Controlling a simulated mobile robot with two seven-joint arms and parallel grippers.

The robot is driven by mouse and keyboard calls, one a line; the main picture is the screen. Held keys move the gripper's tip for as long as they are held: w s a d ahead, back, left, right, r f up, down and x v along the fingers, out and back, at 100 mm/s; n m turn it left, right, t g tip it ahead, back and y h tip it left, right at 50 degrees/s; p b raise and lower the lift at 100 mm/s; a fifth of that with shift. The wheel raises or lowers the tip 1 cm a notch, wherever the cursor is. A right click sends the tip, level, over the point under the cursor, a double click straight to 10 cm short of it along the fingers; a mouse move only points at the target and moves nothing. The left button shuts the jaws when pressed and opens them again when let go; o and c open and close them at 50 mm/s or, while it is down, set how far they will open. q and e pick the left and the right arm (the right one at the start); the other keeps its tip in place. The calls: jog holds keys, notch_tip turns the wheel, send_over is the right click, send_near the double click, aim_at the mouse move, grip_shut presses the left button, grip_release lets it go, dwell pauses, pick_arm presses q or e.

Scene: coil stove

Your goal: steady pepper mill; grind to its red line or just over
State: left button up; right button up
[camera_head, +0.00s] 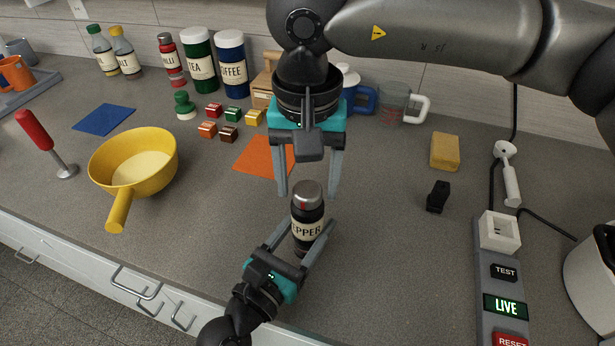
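The pepper mill (307,229) stands upright near the counter's front, with a dark body, a cream label ending in "PPER" and a silver cap. A small red mark shows just below the cap. My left gripper (307,231) reaches in low from the front, with one finger on each side of the mill's lower body. I cannot tell whether both fingers touch it. My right gripper (308,192) points down from above. It is open and empty, its fingertips apart on either side of the mill's cap and a little behind it.
A yellow pan (135,165) and a red-handled tool (45,140) stand to the left. Several small coloured blocks (228,133) and an orange mat (265,155) lie behind. A black object (437,197), a sponge (445,152) and a power strip marked LIVE (505,306) are to the right.

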grip_shut()
dwell(0.3)
jog(key=m, duration=1.6)
jog(key=shift+m, duration=2.4)
